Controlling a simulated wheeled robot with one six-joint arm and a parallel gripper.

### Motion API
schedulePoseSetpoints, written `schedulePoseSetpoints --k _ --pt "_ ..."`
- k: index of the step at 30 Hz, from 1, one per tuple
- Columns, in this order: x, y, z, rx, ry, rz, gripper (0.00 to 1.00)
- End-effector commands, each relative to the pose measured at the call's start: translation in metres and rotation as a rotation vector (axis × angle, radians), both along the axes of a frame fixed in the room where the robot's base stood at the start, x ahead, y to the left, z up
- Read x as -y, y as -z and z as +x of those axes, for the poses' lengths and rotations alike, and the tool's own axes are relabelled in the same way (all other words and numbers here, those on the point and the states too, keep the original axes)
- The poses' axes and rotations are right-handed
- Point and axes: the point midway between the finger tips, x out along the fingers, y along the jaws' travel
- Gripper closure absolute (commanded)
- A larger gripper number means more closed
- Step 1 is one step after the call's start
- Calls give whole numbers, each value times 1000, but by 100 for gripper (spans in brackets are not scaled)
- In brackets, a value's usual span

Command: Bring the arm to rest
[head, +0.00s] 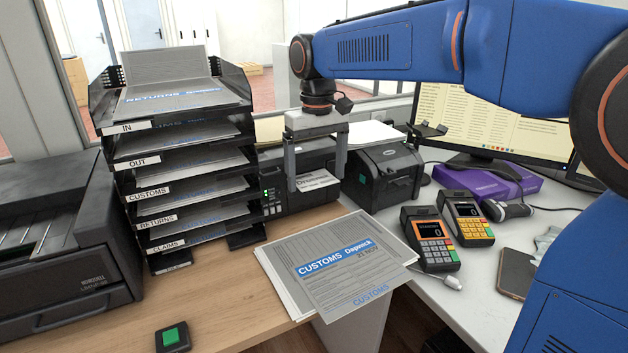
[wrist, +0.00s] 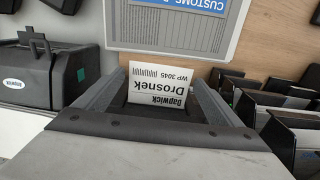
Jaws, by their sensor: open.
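My gripper (head: 318,184) hangs from my blue arm with its fingers pointing down, in front of a black label printer (head: 290,205) at the back of the counter. Its two fingers are apart, with nothing clamped between them. A white label (head: 318,181) shows between the fingers in the head view, at the printer's front. In the wrist view the label (wrist: 158,84) reads "Dapwick Drosnek WP 3045" and appears between the spread fingers (wrist: 160,72). I cannot tell how close the fingers are to the printer.
A labelled tray stack (head: 185,190) stands left of my gripper. A customs form (head: 345,270) lies on papers in front. A small black printer (head: 385,180), two card terminals (head: 432,240), a purple box (head: 490,182) and a monitor (head: 480,125) stand right, below my arm.

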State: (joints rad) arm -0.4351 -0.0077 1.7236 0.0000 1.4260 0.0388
Motion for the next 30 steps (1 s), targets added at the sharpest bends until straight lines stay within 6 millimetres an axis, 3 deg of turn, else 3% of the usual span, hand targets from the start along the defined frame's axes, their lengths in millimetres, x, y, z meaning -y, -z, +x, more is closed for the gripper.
schedulePoseSetpoints --k 3,6,20,30 --pt "0 0 0 0 0 0 11" --pt "0 0 0 0 0 0 30" --pt "0 -1 0 1 0 0 30" --pt "2 -15 -5 1 0 0 30"
